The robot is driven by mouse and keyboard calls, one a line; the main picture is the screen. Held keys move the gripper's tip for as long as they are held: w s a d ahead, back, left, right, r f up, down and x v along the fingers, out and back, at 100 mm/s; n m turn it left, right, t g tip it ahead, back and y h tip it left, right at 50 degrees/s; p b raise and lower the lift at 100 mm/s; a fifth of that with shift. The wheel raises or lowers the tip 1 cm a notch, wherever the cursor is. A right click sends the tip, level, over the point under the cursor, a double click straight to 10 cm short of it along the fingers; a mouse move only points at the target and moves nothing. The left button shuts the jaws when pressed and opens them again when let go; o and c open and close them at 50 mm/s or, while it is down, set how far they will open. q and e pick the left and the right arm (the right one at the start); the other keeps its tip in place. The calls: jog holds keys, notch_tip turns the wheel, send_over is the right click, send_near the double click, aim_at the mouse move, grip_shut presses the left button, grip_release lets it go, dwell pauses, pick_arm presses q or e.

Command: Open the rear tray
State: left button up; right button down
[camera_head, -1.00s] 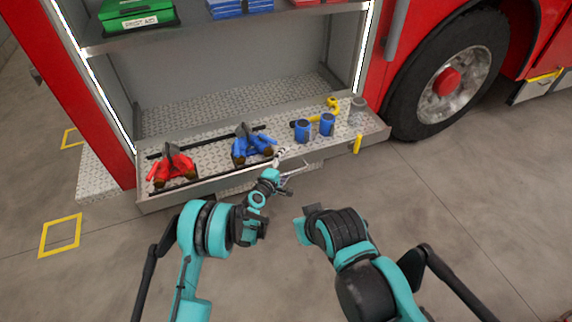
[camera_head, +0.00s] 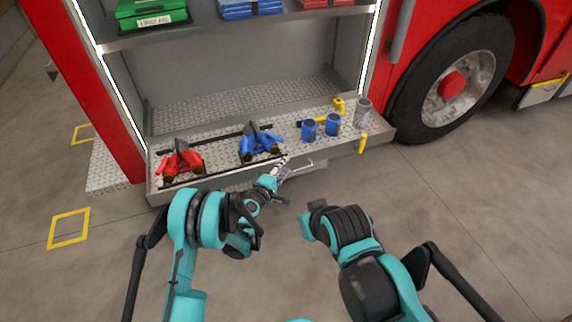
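The metal tread-plate tray (camera_head: 228,173) sits low at the front of the fire truck's open compartment, its front lip facing me. Which part is called the rear tray cannot be told from the view. My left gripper (camera_head: 290,168) is at the tray's front lip, near its middle and just below the blue-handled tool. Its slim grey fingers overlap a pale bar or edge under the lip, and whether they grip anything is too small to tell.
On the tray are a red tool (camera_head: 181,160), a blue tool (camera_head: 260,141), blue cups (camera_head: 310,129), a grey cup (camera_head: 363,112) and a yellow-black tool (camera_head: 337,106). A green first-aid box (camera_head: 150,12) stands on the shelf above. A wheel (camera_head: 455,85) is at right. The floor in front is clear.

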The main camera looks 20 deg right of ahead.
pick_arm(q)
jog(key=shift+v, duration=1.1)
jog(key=shift+f, duration=0.15)
jog(key=s+a+r+m+g+y, duration=0.1)
jog(key=s+a+r+m+y, duration=0.25)
jog(key=a+r, duration=0.55)
jog(key=s+a+r+m+g+y, duration=0.1)
jog(key=s+a+r+m+y, duration=0.2)
jog(key=a+r, duration=0.65)
jog(key=s+a+f+m+g+y, duration=0.1)
jog(key=s+a+m+y, duration=0.3)
jog(key=s+a, duration=1.6)
jog(key=s+g+y, duration=0.1)
jog(key=s, duration=0.3)
jog(key=shift+w, duration=0.1)
dwell(2.4)
